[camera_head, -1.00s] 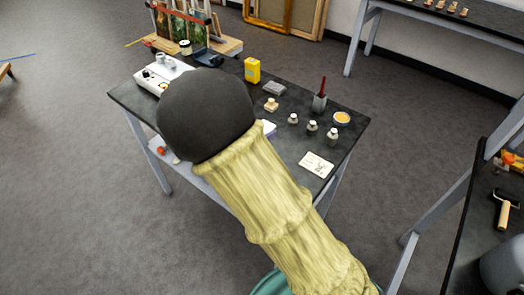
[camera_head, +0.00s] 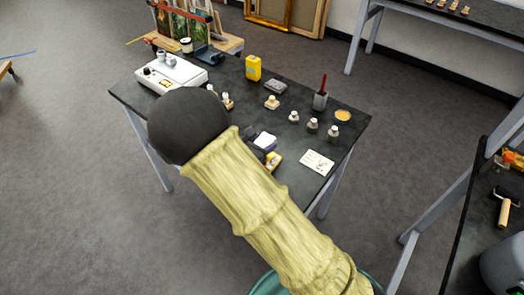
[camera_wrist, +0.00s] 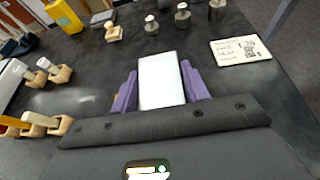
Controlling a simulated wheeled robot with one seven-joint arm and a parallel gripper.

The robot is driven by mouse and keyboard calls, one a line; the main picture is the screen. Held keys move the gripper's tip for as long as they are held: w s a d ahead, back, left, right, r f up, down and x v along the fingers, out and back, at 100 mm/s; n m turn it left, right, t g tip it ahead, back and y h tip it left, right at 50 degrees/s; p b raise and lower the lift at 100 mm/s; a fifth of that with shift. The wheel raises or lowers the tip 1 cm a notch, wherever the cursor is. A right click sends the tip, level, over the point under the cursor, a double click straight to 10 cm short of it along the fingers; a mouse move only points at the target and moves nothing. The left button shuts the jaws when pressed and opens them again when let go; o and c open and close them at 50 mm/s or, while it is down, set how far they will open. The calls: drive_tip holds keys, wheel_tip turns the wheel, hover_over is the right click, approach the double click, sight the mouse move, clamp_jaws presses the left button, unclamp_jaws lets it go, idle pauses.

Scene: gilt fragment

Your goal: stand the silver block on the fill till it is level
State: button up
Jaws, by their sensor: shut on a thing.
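A pale silver-white block (camera_wrist: 162,80) sits between the two purple finger pads of my gripper (camera_wrist: 161,88) in the wrist view. My gripper is shut on it, with a pad against each side. In the head view the block (camera_head: 265,140) shows as a small pale shape beside my arm, above the dark table. A small gold-orange piece (camera_head: 274,161) lies close by it, partly hidden by my arm. I cannot tell whether this carries the fill. What lies under the block is hidden, so I cannot tell whether it touches anything.
The dark table (camera_head: 232,88) holds a white device (camera_head: 170,72), a yellow container (camera_head: 253,68) and a grey cup (camera_head: 320,101) with a red-handled tool. Several small weights (camera_head: 312,125) and a white card (camera_head: 317,161) are at the right. Wooden holders (camera_wrist: 50,76) stand left of my gripper.

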drive_tip(key=shift+f, duration=1.85)
drive_tip(key=shift+f, duration=0.2)
drive_tip(key=o, duration=1.2)
drive_tip(key=shift+r, duration=0.2)
drive_tip(key=shift+s+a, duration=0.1)
drive_tip(key=shift+s, duration=0.05)
drive_tip(key=b+v, duration=0.1)
drive_tip(key=v, duration=1)
drive_tip(key=shift+s+a+r, duration=0.1)
drive_tip(key=shift+s+a, duration=0.1)
drive_tip(key=shift+s, duration=0.1)
